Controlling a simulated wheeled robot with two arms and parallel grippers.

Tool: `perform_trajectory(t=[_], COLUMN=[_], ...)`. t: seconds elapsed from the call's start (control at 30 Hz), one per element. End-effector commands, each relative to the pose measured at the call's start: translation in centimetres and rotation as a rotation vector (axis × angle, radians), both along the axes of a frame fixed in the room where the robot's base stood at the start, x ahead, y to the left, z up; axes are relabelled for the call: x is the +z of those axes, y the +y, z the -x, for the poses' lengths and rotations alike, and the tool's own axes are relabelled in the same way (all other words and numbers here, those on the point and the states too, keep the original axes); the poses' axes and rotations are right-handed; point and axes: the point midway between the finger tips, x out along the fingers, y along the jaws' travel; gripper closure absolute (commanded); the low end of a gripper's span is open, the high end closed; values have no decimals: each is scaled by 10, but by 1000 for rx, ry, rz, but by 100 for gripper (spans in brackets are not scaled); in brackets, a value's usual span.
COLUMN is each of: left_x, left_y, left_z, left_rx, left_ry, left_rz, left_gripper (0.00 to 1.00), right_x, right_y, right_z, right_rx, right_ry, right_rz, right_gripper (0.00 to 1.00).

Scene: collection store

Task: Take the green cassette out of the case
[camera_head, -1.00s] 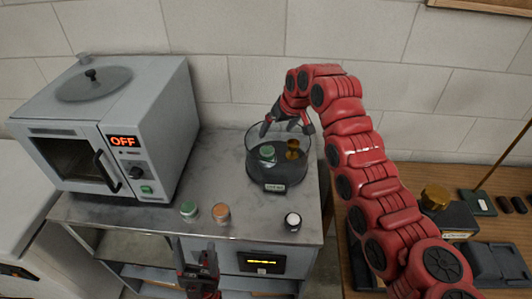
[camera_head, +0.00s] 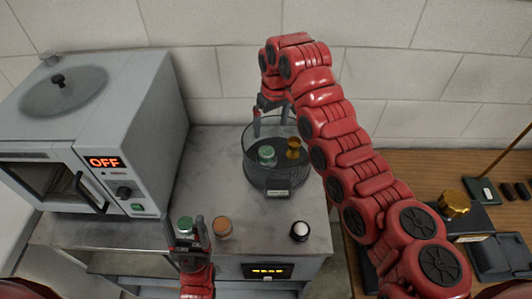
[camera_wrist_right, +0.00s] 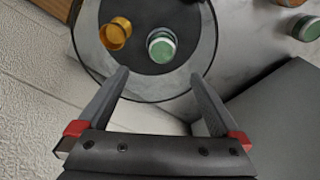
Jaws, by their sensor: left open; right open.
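A round clear-walled case (camera_head: 262,184) stands on the grey counter. Inside it are a green cassette (camera_head: 267,156) on the left and a gold cassette (camera_head: 293,148) on the right. In the right wrist view the green cassette (camera_wrist_right: 161,46) is upright, beside the gold one (camera_wrist_right: 116,33). My right gripper (camera_head: 272,124) is open and empty at the back rim of the case; in the wrist view its fingertips (camera_wrist_right: 160,78) point toward the green cassette, apart from it. My left gripper (camera_head: 186,226) is open at the counter's front edge, overlapping another green cassette (camera_head: 184,224).
An orange cassette (camera_head: 222,227) and a white-topped black one (camera_head: 300,231) stand along the counter's front. A grey oven (camera_head: 100,140) reading OFF is at left. The wall is close behind the case. A wooden table (camera_head: 440,165) with equipment is at right.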

Motion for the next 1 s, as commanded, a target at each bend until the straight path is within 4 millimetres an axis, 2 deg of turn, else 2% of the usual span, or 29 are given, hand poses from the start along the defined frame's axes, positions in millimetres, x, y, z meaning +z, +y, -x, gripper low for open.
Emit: perform_trajectory(t=[0.17, 0.2, 0.33, 0.57, 0.77, 0.83, 1.0], left_x=[9, 18, 27, 35, 61, 59, 63], left_y=[0, 0, 0, 0, 0, 0, 0], left_z=[0, 0, 0, 0, 0, 0, 0], left_rx=[0, 0, 0, 0, 0, 0, 0], left_ry=[0, 0, -1, 0, 0, 0, 0], left_rz=[0, 0, 0, 0, 0, 0, 0], left_gripper=[32, 32, 32, 32, 32, 32, 32], right_x=[-32, -38, -61, -78, -102, -114, -126], right_y=[4, 3, 4, 6, 10, 10, 11], right_z=[-1, -2, -5, -7, -5, -6, -8], right_rx=[0, -1, 0, 1, 1, 2, 1], right_ry=[4, 9, 6, 2, 4, 5, 2], right_rz=[-1, 1, 3, 1, 1, 5, 3], right_gripper=[0, 0, 0, 0, 0, 0, 0])
